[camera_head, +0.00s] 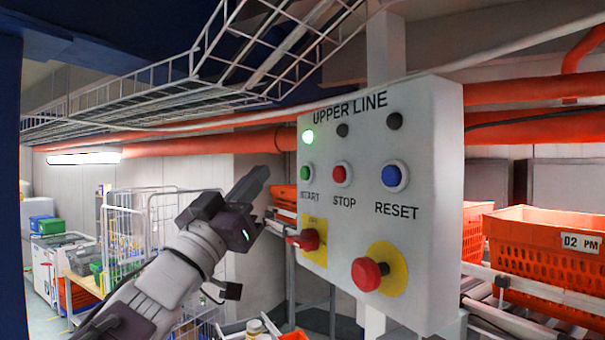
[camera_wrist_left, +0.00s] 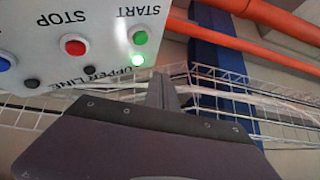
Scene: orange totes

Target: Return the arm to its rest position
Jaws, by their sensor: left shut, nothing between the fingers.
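My left arm comes in from the lower left in the head view, and its gripper (camera_head: 262,172) is shut and empty. It points up and to the right, just left of a white control panel (camera_head: 432,255) marked UPPER LINE. In the left wrist view the shut fingers (camera_wrist_left: 162,82) show below the panel's upside-down lettering, beside the lit green lamp (camera_wrist_left: 138,60). The green START button (camera_head: 305,173) is to the right of the fingertips in the head view; I see no clear contact. My right gripper is not in view.
The panel also has a red STOP button (camera_head: 342,174), a blue RESET button (camera_head: 394,177) and red knobs (camera_head: 368,273). Orange totes (camera_head: 535,240) stand on a conveyor at right. A wire cage trolley (camera_head: 130,225) stands at left. A wire cable tray (camera_head: 150,85) hangs overhead.

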